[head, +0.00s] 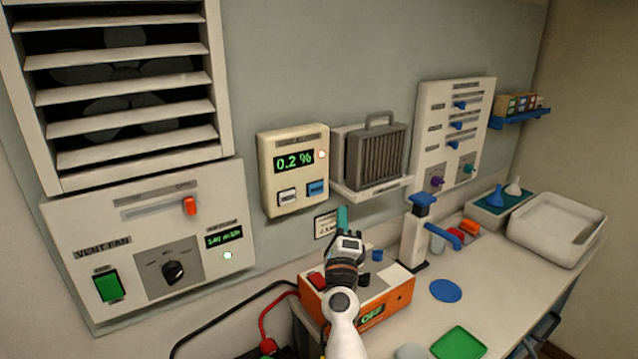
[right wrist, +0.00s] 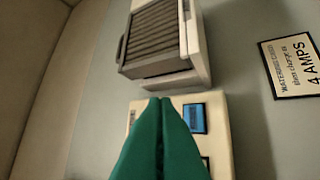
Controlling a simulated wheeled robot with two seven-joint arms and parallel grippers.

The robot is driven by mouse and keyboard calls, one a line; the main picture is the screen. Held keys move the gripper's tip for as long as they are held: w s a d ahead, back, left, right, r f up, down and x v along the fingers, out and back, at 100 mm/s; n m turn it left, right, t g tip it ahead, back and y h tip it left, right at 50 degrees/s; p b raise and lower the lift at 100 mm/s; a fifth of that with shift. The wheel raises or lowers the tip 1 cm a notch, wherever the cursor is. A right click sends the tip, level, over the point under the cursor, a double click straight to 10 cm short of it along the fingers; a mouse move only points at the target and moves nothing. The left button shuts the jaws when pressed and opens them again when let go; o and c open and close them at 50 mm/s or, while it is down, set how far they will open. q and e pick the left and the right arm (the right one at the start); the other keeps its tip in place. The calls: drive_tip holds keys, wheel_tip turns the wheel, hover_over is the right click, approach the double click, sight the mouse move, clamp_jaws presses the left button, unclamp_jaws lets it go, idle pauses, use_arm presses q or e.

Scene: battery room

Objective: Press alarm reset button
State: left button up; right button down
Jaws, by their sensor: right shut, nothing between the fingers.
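A cream wall-mounted gas meter (head: 291,200) shows "0.2 %" in green in the head view, with a small red-rimmed light at its right. Below the display are a white button (head: 287,197) and a blue button (head: 317,188); their lettering is too small to read. My right gripper (head: 342,218) is below and right of the meter, apart from it, green fingertips upward. In the right wrist view its closed fingers (right wrist: 160,102) overlap part of the meter (right wrist: 222,135), with the blue button (right wrist: 194,118) just right of the tips. My left gripper is out of view.
A grey ribbed unit (head: 377,158) on a wall shelf stands right of the meter. A vent-fan panel (head: 160,240) is at left. An orange charger (head: 400,299) sits on the bench beneath my right arm. A blue-topped press (head: 415,235) stands further right.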

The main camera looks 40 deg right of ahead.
drive_tip(key=d+m+g, duration=0.1)
drive_tip(key=h+b, duration=0.1)
drive_tip(key=b, duration=0.3)
approach(323, 184)
drive_tip(key=shift+s+x, duration=0.25)
drive_tip(key=shift+x, duration=2.1)
drive_tip(key=shift+d+r, duration=0.15)
drive_tip(key=shift+r, duration=0.05)
drive_tip(key=shift+w, duration=0.15)
drive_tip(key=shift+w, duration=0.3)
